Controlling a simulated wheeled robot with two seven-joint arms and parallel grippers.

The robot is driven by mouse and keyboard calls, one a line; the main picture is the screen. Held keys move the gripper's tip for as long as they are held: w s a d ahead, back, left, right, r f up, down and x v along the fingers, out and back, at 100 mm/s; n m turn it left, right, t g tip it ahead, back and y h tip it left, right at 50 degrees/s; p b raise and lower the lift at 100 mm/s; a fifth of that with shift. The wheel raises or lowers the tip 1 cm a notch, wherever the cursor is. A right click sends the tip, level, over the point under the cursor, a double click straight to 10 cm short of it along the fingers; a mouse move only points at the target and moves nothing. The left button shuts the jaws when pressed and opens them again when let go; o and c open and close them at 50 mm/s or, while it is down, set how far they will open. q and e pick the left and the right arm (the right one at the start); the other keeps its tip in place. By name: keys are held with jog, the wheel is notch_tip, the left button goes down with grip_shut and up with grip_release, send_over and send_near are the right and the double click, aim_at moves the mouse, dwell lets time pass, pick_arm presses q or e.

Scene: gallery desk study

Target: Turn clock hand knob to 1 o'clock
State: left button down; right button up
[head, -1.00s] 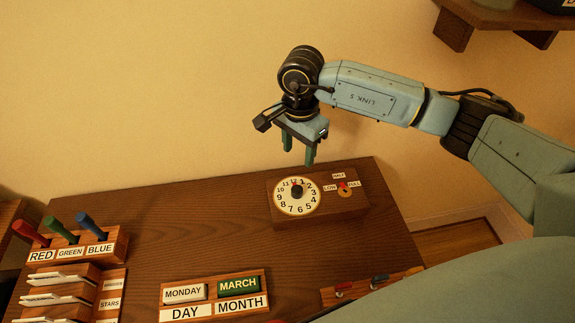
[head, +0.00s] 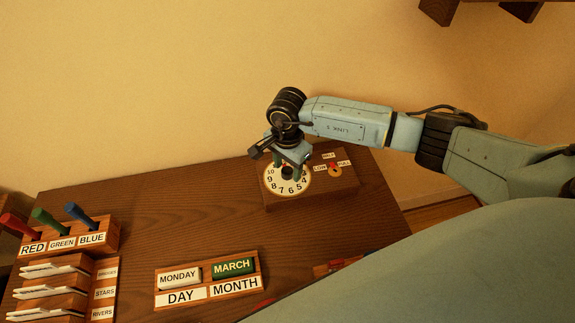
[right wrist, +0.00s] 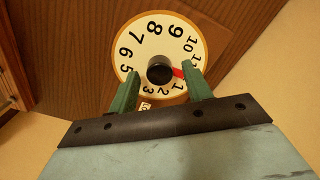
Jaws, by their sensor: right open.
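The clock box (head: 325,190) is dark wood with a round white dial (head: 303,186) with black numbers. A black knob (right wrist: 160,70) sits at the dial's centre and also shows in the head view (head: 287,174). Its red pointer (right wrist: 178,72) points toward the 12 side, where my finger hides the number. My right gripper (head: 287,168) is over the dial. In the right wrist view its green fingers (right wrist: 162,72) are open, one on each side of the knob, with visible gaps. Its exact height over the dial is unclear. My left gripper is out of view.
A small selector (head: 335,170) labelled LOW, HALF and FULL is on the box's right. A DAY/MONTH holder (head: 208,286), a coloured-peg rack (head: 68,242) and a card rack (head: 50,285) stand at front left. The desk's middle (head: 190,215) is clear.

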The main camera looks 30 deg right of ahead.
jog(key=c, duration=1)
jog(key=shift+o, duration=0.2)
jog(key=shift+m, duration=2.8)
jog(key=o, duration=1)
jog(key=shift+c, duration=0.2)
